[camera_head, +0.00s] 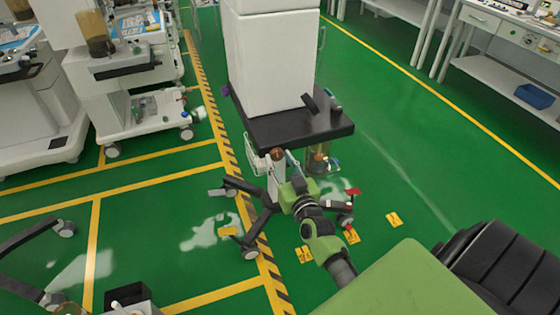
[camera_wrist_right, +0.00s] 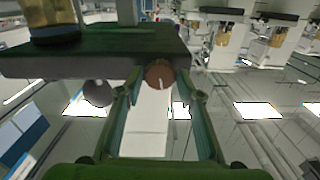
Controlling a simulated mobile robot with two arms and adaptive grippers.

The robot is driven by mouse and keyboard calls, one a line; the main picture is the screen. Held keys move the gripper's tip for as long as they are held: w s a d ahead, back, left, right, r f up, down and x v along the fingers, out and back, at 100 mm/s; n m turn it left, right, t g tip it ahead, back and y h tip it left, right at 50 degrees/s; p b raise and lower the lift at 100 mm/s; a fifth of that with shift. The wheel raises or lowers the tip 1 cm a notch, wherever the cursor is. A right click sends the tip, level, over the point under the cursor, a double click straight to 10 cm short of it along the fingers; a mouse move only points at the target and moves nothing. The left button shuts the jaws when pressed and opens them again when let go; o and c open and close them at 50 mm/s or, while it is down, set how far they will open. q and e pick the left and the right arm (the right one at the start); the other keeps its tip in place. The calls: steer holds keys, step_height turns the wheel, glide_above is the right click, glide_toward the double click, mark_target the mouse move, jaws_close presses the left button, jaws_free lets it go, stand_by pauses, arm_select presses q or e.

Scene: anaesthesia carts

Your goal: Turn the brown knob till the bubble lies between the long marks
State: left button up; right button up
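The brown knob (camera_head: 277,154) is on the front of the cart, just under the edge of its dark shelf (camera_head: 300,128). In the right wrist view the knob (camera_wrist_right: 160,76) is round, with a pale line on its face. My right gripper (camera_head: 279,161) is at the knob; its fingers (camera_wrist_right: 160,80) stand on either side of it, with what looks like a small gap at each side. I cannot make out the bubble or the long marks in either view. My left gripper is not in view.
An amber canister (camera_head: 318,158) hangs under the shelf, right of the knob. A grey round part (camera_wrist_right: 97,93) is close to the left finger in the wrist view. The cart's wheeled legs (camera_head: 262,222) spread over the green floor. Other carts (camera_head: 125,85) stand at left.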

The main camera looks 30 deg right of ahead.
steer(key=c, duration=0.5)
steer(key=shift+m+p, duration=0.5)
steer(key=shift+m, duration=2.4)
steer(key=o, duration=1.1)
steer(key=shift+s, duration=0.1)
